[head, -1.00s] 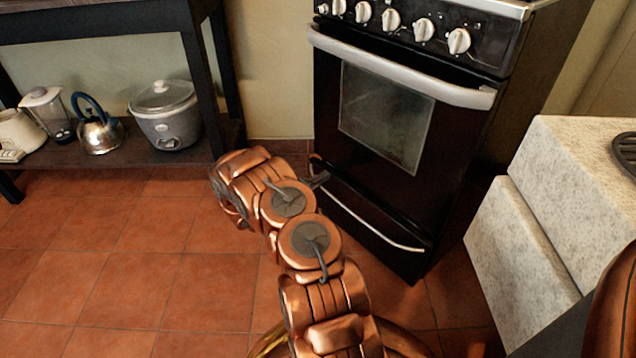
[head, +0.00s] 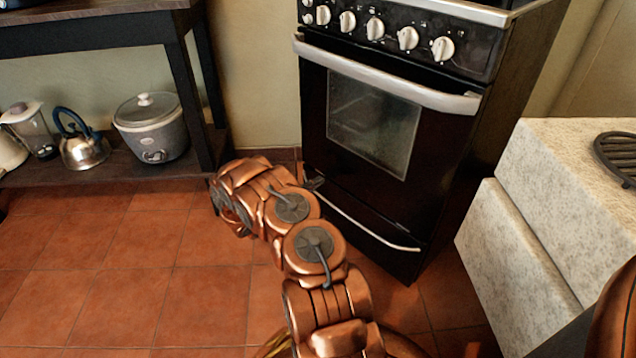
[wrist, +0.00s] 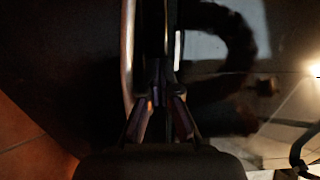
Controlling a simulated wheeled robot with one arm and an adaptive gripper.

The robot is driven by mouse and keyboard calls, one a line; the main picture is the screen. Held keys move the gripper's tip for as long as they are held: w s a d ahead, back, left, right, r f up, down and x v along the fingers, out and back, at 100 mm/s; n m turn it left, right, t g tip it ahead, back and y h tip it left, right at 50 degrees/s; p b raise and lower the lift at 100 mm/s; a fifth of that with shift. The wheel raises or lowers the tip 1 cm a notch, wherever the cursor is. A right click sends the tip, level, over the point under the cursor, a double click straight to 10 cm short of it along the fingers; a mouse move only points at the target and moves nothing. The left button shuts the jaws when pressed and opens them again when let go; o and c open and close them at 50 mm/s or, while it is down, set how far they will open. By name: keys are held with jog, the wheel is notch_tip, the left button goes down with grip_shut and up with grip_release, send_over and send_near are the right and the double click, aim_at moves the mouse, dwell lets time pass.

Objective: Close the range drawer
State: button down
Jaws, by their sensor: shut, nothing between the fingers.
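The black range drawer (head: 395,262) is the bottom front panel of the range, below the oven door. A curved silver handle (head: 380,236) runs across it. The drawer front looks almost in line with the oven door; any remaining gap is hard to see. My copper arm covers its lower left part. My gripper (head: 314,184) is at the drawer's upper left, by the handle's left end. In the wrist view my gripper (wrist: 158,92) is shut and empty, close to the dark shiny front, with a silver bar (wrist: 128,50) just left of the fingers. Contact is unclear.
The oven door (head: 372,125) above is shut, with a silver handle. A pale stone-fronted cabinet (head: 515,245) stands at the right. A dark shelf table (head: 190,100) at the left holds a cooker (head: 150,130) and a kettle (head: 84,150). Tiled floor is clear at left.

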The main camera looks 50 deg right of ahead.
jog(key=shift+d+r, duration=0.15)
jog(key=shift+d, duration=0.1)
jog(key=w+a+p, duration=0.1)
jog(key=a+p, duration=0.4)
jog(key=a, duration=0.9)
jog(key=shift+w+a, duration=0.25)
jog(key=shift+w, duration=0.05)
jog(key=s+a+r+m+g+y+p, duration=0.2)
jog(key=s+r+m+p, duration=0.35)
jog(key=r, duration=0.85)
jog(key=s+a+r+m+g+y+p, duration=0.1)
jog(key=s+r+m+g+y+p, duration=0.2)
jog(key=r+m+p, duration=0.7)
jog(key=s+a+r+m+g+y+p, duration=0.1)
jog(key=s+a+r+m+g, duration=0.3)
jog(key=r, duration=1.3)
jog(key=s+a+r+m+t+y+p, duration=0.3)
jog(key=s+a+r+m+y+p, duration=0.1)
jog(key=a+r, duration=0.5)
jog(key=s+a+r+m+t+y+p, duration=0.3)
jog(key=s+a+r+m+p, duration=0.3)
jog(key=s+a+r+p, duration=0.2)
jog(key=s+a+r+m+t+y+p, duration=0.3)
jog(key=s+a+r+m+y+p, duration=0.2)
jog(key=a+r+p, duration=0.5)
jog(key=shift+s+a+r, duration=0.3)
jog(key=shift+s+r, duration=0.4)
jog(key=shift+s, duration=0.3)
